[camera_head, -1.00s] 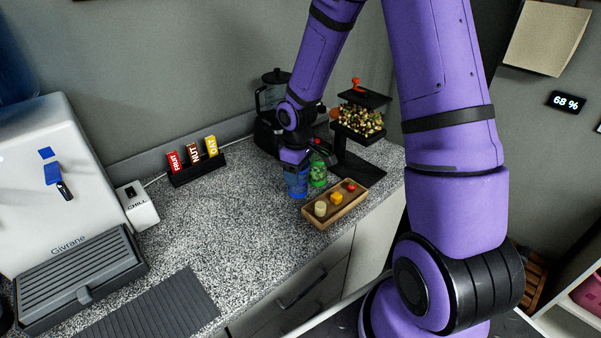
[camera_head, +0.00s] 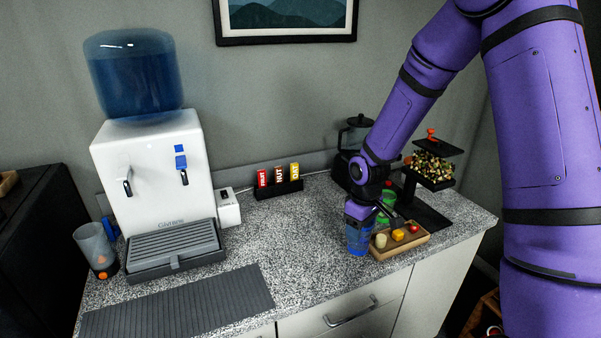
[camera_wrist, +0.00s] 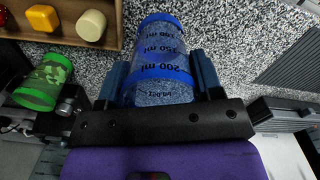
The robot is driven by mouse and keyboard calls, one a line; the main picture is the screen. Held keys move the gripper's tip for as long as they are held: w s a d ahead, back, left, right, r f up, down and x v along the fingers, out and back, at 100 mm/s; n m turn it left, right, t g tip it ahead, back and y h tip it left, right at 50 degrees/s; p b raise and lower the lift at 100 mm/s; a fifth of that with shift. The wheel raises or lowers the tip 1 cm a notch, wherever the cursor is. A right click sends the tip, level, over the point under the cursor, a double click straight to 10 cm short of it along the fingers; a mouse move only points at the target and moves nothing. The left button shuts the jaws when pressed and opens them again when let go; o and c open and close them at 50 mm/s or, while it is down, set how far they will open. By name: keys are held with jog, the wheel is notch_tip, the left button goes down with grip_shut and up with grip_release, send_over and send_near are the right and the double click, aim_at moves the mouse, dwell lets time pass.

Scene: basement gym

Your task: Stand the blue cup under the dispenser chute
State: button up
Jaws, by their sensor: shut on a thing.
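The blue cup (camera_head: 357,242) is clear with blue bands and dark ml marks. My gripper (camera_head: 358,214) is shut on it from above, left of the wooden tray. The wrist view shows the cup (camera_wrist: 162,55) between both fingers of my gripper (camera_wrist: 163,82). I cannot tell whether its base touches the counter. The dispenser (camera_head: 433,168), a dark stand with a mixed-nut hopper and red knob, stands behind and to the right. My arm and gripper partly hide the area near it; its chute is not clearly seen. The cup is not under the hopper.
The tray (camera_head: 386,253) holds several small blocks. A green cup (camera_head: 384,207) stands behind it; the wrist view also shows it (camera_wrist: 42,83). A water cooler (camera_head: 155,165), a snack-bar holder (camera_head: 279,190) and a ribbed mat (camera_head: 180,305) lie left. Counter between mat and cup is clear.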

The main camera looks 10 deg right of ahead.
jog(key=w+f+m, duration=0.2)
jog(key=w+m, duration=0.4)
jog(key=w, duration=0.6)
jog(key=shift+d, duration=0.35)
jog(key=shift+s, duration=0.1)
